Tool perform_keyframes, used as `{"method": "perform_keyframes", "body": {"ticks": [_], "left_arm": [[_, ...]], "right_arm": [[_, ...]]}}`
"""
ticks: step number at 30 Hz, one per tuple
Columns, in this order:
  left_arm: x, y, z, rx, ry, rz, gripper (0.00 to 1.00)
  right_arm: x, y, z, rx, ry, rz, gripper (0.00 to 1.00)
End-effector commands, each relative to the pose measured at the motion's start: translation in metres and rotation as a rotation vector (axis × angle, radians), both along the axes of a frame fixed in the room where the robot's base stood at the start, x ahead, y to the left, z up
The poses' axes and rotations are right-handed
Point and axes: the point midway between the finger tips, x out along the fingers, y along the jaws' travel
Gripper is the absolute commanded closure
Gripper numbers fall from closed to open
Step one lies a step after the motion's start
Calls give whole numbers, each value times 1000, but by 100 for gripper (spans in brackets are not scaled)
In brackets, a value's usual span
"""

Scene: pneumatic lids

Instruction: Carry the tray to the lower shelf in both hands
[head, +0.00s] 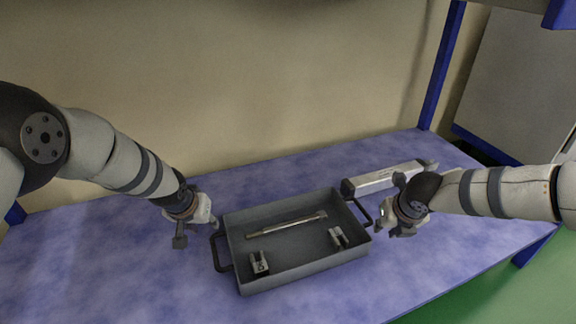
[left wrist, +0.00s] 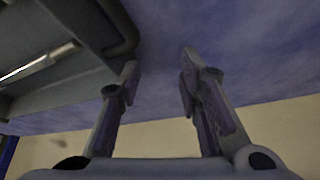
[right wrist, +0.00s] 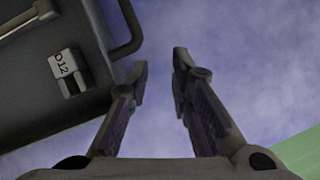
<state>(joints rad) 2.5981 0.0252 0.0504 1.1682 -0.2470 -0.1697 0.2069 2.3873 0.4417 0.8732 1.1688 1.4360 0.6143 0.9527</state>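The grey tray (head: 292,282) sits on the blue table, with a black loop handle at each short end. Its left handle (head: 219,252) is beside my left gripper (head: 197,232), which is open and empty. In the left wrist view, the handle (left wrist: 124,40) is near one finger of the left gripper (left wrist: 160,75), outside the gap. The right handle (head: 361,211) is beside my right gripper (head: 390,232), also open and empty. In the right wrist view, that handle (right wrist: 133,30) is left of the right gripper (right wrist: 160,75). The lower shelf cannot be made out.
The tray holds a metal rod (head: 287,224) and two small clevis blocks, one at left (head: 259,263) and one at right (head: 338,237). A silver cylinder (head: 386,179) lies behind the tray, near my right gripper. The blue table (head: 130,275) is clear at front left.

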Motion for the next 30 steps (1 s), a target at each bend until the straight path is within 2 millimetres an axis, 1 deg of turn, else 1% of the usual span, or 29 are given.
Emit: {"method": "perform_keyframes", "body": {"ticks": [12,14,18,22,24,26,28,30], "left_arm": [[-1,1,1,1,1,0,68],[-3,0,8,1,0,0,68],[-16,0,36,2,-3,0,68],[-27,0,59,3,-6,0,68],[-32,0,67,3,-5,0,68],[-34,0,70,3,-5,0,68],[-35,0,72,3,-4,0,68],[-35,0,72,3,-4,0,68]], "right_arm": [[0,-1,-1,-2,1,-1,80],[0,-1,-1,-2,1,-1,80],[0,-1,-1,-2,1,-1,80],[0,-1,-1,-2,1,-1,80],[0,-1,-1,-2,1,-1,80],[0,-1,1,-2,0,-1,80],[-3,-1,8,-1,-1,0,80],[-9,-2,21,-1,-2,0,80]]}}
